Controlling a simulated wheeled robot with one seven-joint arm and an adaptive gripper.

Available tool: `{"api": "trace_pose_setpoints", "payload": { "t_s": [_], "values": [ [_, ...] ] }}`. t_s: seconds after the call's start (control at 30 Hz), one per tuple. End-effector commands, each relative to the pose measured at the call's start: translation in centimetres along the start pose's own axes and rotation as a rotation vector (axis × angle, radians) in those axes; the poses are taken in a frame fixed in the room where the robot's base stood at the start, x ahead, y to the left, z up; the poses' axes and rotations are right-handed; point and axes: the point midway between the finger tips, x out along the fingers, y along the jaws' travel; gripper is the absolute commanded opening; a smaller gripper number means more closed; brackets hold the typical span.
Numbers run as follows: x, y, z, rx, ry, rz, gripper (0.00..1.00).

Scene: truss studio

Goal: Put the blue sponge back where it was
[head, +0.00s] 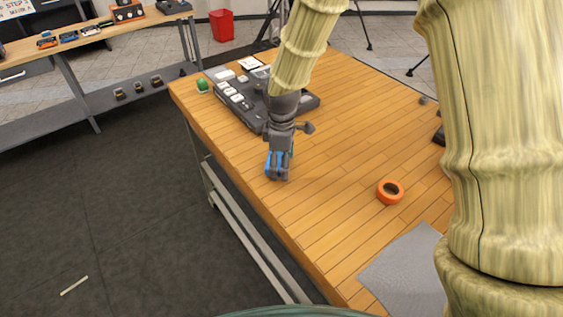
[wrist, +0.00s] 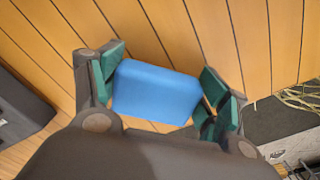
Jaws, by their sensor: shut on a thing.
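The blue sponge (wrist: 155,92) is a rounded block between the two green-padded fingers of my gripper (wrist: 158,95) in the wrist view. My gripper is shut on it, one pad at each end. In the head view my gripper (head: 279,172) points down near the left edge of the wooden table (head: 330,130). Part of the sponge (head: 270,166) shows blue at the fingers there. I cannot tell whether the sponge touches the tabletop.
A dark grey tray (head: 308,103) with white items stands behind my gripper, with a green object (head: 203,86) at its left. An orange tape ring (head: 390,191) lies to the right. A grey cloth (head: 405,272) lies at the near edge. The tabletop between is clear.

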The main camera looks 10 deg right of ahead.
Motion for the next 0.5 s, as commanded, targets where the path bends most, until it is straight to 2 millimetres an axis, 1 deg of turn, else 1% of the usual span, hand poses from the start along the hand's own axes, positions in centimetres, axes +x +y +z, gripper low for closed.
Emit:
{"api": "trace_pose_setpoints", "payload": {
  "t_s": [0.13, 0.5],
  "values": [
    [0.83, -0.03, 0.01, 0.000, 0.000, 0.000, 0.37],
    [1.23, -0.03, 0.03, 0.001, 0.000, 0.000, 0.37]
  ]
}}
